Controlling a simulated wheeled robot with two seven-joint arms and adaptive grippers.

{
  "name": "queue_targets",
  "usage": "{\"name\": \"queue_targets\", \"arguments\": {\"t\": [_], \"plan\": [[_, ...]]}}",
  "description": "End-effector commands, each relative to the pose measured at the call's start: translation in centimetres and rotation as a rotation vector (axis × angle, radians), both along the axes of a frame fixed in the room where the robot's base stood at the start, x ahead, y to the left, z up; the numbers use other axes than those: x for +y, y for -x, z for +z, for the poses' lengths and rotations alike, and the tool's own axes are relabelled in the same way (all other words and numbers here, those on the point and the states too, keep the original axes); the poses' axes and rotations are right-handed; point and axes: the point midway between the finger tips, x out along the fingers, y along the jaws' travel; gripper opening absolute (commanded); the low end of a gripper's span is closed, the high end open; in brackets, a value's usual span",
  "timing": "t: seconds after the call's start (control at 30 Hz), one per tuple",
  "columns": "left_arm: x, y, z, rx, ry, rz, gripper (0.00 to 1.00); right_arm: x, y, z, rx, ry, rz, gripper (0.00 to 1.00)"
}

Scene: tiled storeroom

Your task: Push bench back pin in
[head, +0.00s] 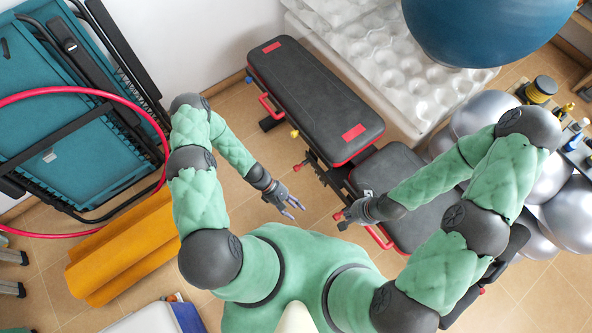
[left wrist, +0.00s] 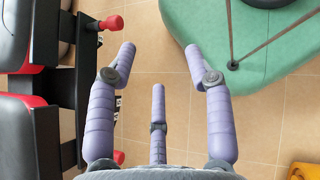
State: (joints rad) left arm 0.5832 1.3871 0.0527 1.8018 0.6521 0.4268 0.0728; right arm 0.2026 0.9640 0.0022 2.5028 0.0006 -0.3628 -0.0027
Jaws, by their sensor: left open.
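The bench (head: 318,95) has a black back pad and a black seat with red trim. Along its side facing me are a yellow knob (head: 294,133), a red-headed pin (head: 300,167) and another red-headed pin (head: 338,215). I cannot tell which is the back pin. The left wrist view also shows two red heads, one at the upper left (left wrist: 112,23) and one lower down (left wrist: 119,157). My left gripper (head: 292,205) is open and empty, beside the bench frame, apart from the pins. My right gripper (head: 350,213) is at the seat's side, close to one red head; its fingers are unclear.
A blue ball (head: 485,30) and silver balls (head: 482,113) are at the right. Orange rolled mats (head: 120,245), a pink hoop (head: 90,89) and folded teal furniture (head: 55,130) are at the left. Tiled floor (head: 245,200) is clear left of the bench.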

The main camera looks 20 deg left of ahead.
Motion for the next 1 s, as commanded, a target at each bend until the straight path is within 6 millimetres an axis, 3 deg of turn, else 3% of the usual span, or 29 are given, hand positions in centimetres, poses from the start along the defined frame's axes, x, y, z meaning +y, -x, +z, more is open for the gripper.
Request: {"name": "queue_targets", "arguments": {"t": [0.03, 0.17, 0.27, 0.4, 0.6, 0.7, 0.87, 1.0], "plan": [[-0.2, -0.8, -2.4, 0.054, 0.060, 0.116, 0.52, 0.0, 0.0, -0.9, 0.001, 0.000, 0.000, 0.00], [-0.1, -4.3, -6.0, 0.150, 0.243, 0.422, 0.52, 0.0, 0.0, -2.1, 0.001, 0.000, 0.000, 0.00], [1.3, -7.4, -8.5, 0.176, 0.395, 0.657, 0.52, 0.0, 0.0, -3.1, 0.001, 0.000, 0.000, 0.00], [4.9, -10.8, -10.8, 0.146, 0.593, 0.938, 0.52, 0.0, 0.0, -4.1, 0.001, 0.000, 0.000, 0.00], [9.8, -12.8, -12.2, 0.056, 0.775, 1.173, 0.52, 0.0, 0.0, -4.9, 0.001, 0.000, 0.000, 0.00], [10.9, -13.1, -12.2, 0.029, 0.815, 1.218, 0.52, 0.0, 0.0, -5.1, 0.001, 0.000, 0.000, 0.00], [10.7, -14.1, -12.2, 0.019, 0.828, 1.232, 0.52, 0.0, 0.0, -5.2, 0.001, 0.000, 0.000, 0.00], [9.2, -15.7, -12.2, 0.020, 0.828, 1.227, 0.52, 0.0, 0.0, -5.6, 0.000, 0.000, 0.000, 0.00]]}}
